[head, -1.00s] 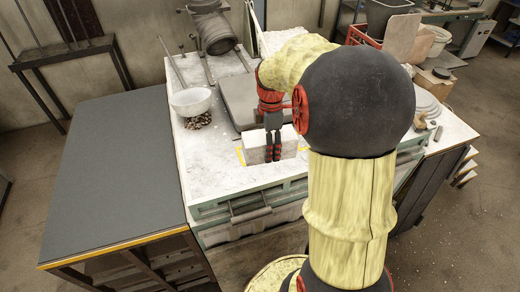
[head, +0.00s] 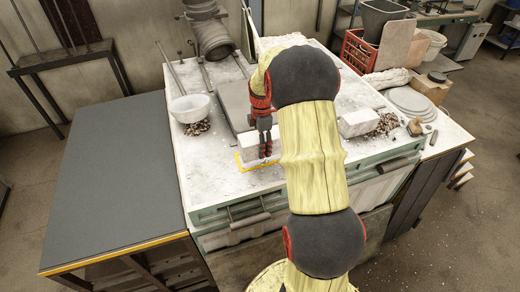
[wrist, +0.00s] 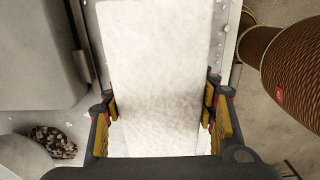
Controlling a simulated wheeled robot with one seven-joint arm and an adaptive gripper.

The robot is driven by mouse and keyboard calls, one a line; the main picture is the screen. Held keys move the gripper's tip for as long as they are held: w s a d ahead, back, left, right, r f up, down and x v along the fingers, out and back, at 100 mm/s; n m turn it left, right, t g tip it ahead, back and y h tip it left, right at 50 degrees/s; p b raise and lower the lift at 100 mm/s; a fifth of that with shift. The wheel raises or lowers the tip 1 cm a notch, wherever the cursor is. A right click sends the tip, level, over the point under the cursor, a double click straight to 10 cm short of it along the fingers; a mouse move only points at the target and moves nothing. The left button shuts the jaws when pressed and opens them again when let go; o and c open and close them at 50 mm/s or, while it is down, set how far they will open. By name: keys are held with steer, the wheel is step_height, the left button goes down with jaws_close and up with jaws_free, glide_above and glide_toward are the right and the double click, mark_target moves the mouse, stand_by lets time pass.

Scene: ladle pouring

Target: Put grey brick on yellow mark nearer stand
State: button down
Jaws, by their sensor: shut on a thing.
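My gripper (head: 265,155) is shut on the grey brick (head: 248,147), a pale block standing on the white-topped bench. In the wrist view the brick (wrist: 160,75) fills the space between the fingers, which press its two sides. A yellow mark (head: 240,168) shows as an outline along the brick's left and front edges. The brick is over or inside this outline; I cannot tell whether its underside touches the bench. The fingers and arm hide part of the brick and mark. No second yellow mark is clearly visible. I cannot tell which object is the stand.
A dark grey slab (head: 236,103) lies just behind the brick. Another pale block (head: 358,123) with pebbles is right of my arm. A red crate (head: 360,50) stands at the back right. The bench front left is clear.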

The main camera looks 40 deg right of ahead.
steer(key=shift+w+d+f, duration=0.3)
steer(key=shift+w+f, duration=0.2)
steer(key=shift+f, duration=0.1)
steer(key=shift+w+d+f, duration=0.3)
steer(key=shift+w+f, duration=0.2)
steer(key=shift+f, duration=0.1)
steer(key=shift+w+f+p, duration=0.1)
steer(key=shift+f+p, duration=0.25)
steer(key=shift+f, duration=1.25)
steer(key=shift+d+f, duration=0.1)
steer(key=shift+f, duration=0.05)
steer(key=c, duration=0.7)
jaws_free()
